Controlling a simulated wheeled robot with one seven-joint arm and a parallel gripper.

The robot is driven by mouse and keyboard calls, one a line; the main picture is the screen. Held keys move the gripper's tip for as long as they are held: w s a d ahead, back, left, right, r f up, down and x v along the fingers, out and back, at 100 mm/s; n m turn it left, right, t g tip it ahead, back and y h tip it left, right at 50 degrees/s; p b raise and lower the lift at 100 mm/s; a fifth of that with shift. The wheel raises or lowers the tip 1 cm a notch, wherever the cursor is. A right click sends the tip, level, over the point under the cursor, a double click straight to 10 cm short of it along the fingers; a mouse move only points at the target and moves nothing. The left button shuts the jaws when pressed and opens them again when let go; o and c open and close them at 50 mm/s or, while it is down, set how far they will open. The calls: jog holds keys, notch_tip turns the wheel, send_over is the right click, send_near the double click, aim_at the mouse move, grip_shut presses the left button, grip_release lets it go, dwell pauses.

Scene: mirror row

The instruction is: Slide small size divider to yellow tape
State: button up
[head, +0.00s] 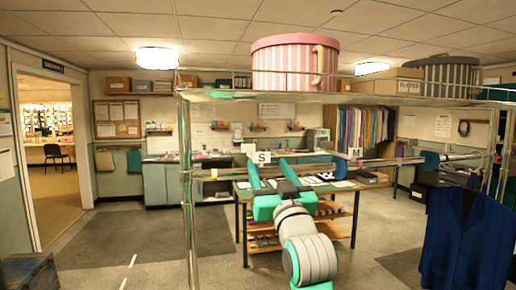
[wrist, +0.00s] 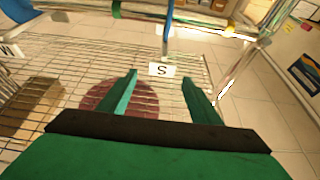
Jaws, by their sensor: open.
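The small size divider is a white tag marked S (head: 263,157) on the rack's rail; in the wrist view its tag (wrist: 161,70) hangs from a blue-grey stem. The yellow tape (head: 214,173) is a narrow band on the rail, left of the divider in the head view; it also appears as a yellow band in the wrist view (wrist: 230,28), right of the tag. My gripper (head: 271,172) is open near the divider. In the wrist view the S tag lies between and just beyond my two green fingers (wrist: 162,88), with no clear contact.
A divider marked M (head: 355,153) is farther right on the rail. A wire shelf above carries a pink striped round box (head: 295,65) and a gloves carton (head: 397,87). A metal post (head: 188,190) stands left of the tape. A blue jacket (head: 467,240) hangs at right.

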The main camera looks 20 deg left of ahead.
aim_at(261, 154)
jog(key=x, duration=0.9)
jog(key=shift+s+a+r, duration=0.1)
jog(key=shift+a+r, duration=0.15)
jog(key=shift+w+a+r, duration=0.25)
jog(key=shift+w, duration=0.35)
jog(key=shift+c, duration=0.4)
grip_shut()
jog(key=shift+d, duration=0.1)
